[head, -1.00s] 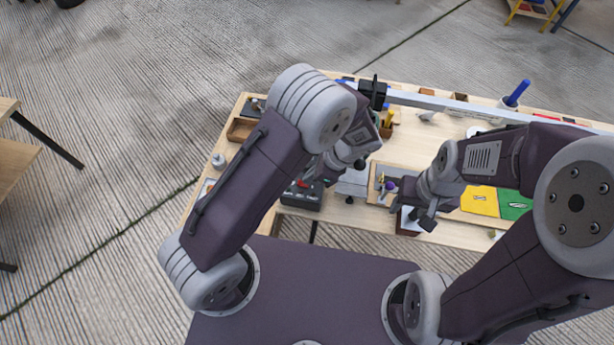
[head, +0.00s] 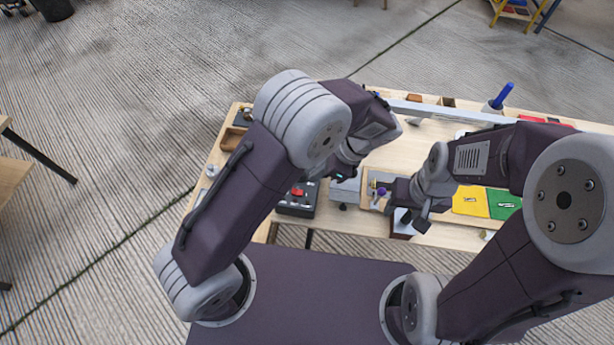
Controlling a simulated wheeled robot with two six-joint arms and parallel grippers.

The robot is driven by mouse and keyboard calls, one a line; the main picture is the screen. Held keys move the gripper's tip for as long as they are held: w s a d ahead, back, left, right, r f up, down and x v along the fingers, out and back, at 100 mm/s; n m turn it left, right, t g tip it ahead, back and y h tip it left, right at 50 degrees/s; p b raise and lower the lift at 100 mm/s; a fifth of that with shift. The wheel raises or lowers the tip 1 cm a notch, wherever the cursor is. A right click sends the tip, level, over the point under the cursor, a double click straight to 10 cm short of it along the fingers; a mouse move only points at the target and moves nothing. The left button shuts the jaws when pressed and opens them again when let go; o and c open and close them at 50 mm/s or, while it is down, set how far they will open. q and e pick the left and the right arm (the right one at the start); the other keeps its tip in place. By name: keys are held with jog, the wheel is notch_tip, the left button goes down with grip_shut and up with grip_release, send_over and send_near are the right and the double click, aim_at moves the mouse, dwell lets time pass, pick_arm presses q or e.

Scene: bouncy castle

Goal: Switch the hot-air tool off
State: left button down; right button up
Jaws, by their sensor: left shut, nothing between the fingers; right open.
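A black box with a red switch (head: 297,191) stands at the table's front left; it looks like the hot-air tool's control unit, but I cannot tell the switch position. A grey box (head: 345,191) stands just right of it. My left gripper (head: 338,174) is shut and empty, above and behind the gap between the two boxes, apart from the red switch; its fingertips are small and partly hidden by my arm. My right gripper (head: 410,217) is open near the front edge, over a brown and white block (head: 402,228).
A small board with a purple knob (head: 381,191) lies between the grippers. Yellow (head: 470,201) and green (head: 504,204) mats lie to the right. A wooden tray (head: 233,138) is at the left. A long metal bar (head: 450,112) crosses the back.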

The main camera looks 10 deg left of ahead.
pick_arm(q)
notch_tip(320, 180, up, 4)
jog(key=d+p, duration=0.1)
jog(key=p, duration=0.4)
send_near(297, 193)
jog(key=x, duration=0.2)
jog(key=a+x, duration=0.1)
jog(key=x, duration=0.3)
jog(key=shift+w+a, duration=0.1)
jog(key=shift+a, duration=0.3)
pick_arm(e)
notch_tip(297, 193, up, 7)
jog(key=shift+f, duration=0.1)
pick_arm(q)
jog(key=shift+a, duration=0.25)
jog(key=shift+f, duration=0.1)
jog(key=shift+d, duration=0.15)
